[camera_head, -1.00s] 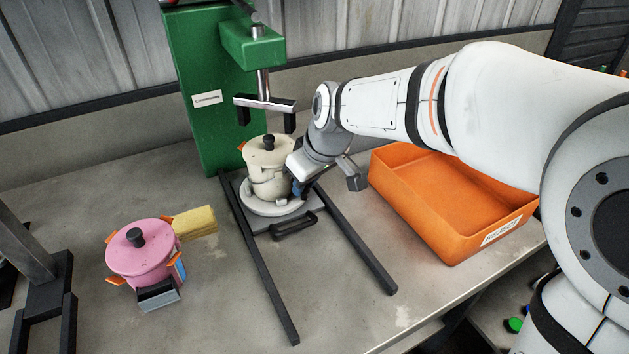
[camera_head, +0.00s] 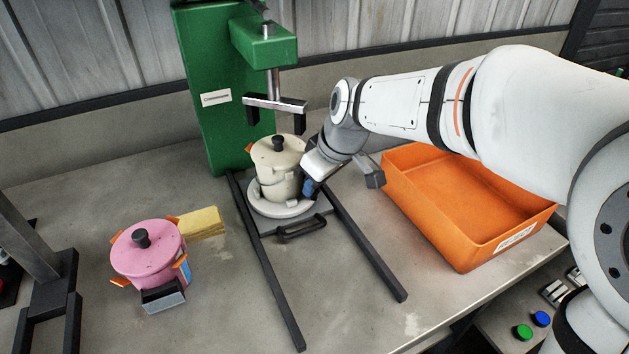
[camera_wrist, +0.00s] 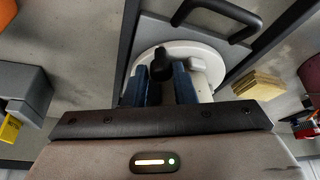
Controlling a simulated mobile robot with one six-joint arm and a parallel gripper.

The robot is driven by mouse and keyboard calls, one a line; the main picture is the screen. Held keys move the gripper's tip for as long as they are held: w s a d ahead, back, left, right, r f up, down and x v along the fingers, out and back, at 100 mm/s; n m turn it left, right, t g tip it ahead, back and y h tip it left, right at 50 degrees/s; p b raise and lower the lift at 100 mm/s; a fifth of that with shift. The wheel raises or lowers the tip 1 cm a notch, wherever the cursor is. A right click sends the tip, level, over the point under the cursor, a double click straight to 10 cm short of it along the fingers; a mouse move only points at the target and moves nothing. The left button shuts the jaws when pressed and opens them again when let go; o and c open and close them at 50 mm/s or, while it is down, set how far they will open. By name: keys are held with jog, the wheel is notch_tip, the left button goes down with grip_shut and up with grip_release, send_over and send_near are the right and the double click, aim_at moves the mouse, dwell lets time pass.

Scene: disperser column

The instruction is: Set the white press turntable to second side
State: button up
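The white turntable (camera_head: 258,206) is a round disc on a dark sliding plate under the green press (camera_head: 205,110). A cream pot (camera_head: 270,180) with a black-knobbed lid stands on it. My gripper (camera_head: 308,190) points down close beside the pot's right side, low over the disc. In the wrist view the turntable (camera_wrist: 210,52) lies beyond my gripper (camera_wrist: 160,88). Its two blue fingers are apart, with a dark knob-like piece (camera_wrist: 160,62) between them. I cannot tell whether they press on it. The disc's far side is hidden by the pot.
Two black rails (camera_head: 367,245) flank the plate and its black handle (camera_head: 300,227). An orange bin (camera_head: 465,238) stands right. The press head (camera_head: 275,103) hangs above the cream pot. The front middle is clear.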

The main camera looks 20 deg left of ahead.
jog(key=o, duration=0.4)
jog(key=shift+c, duration=0.2)
jog(key=w+p+v, duration=0.1)
jog(key=v, duration=0.6)
jog(key=shift+s+r, duration=0.35)
jog(key=shift+s, duration=0.2)
jog(key=shift+d, duration=0.15)
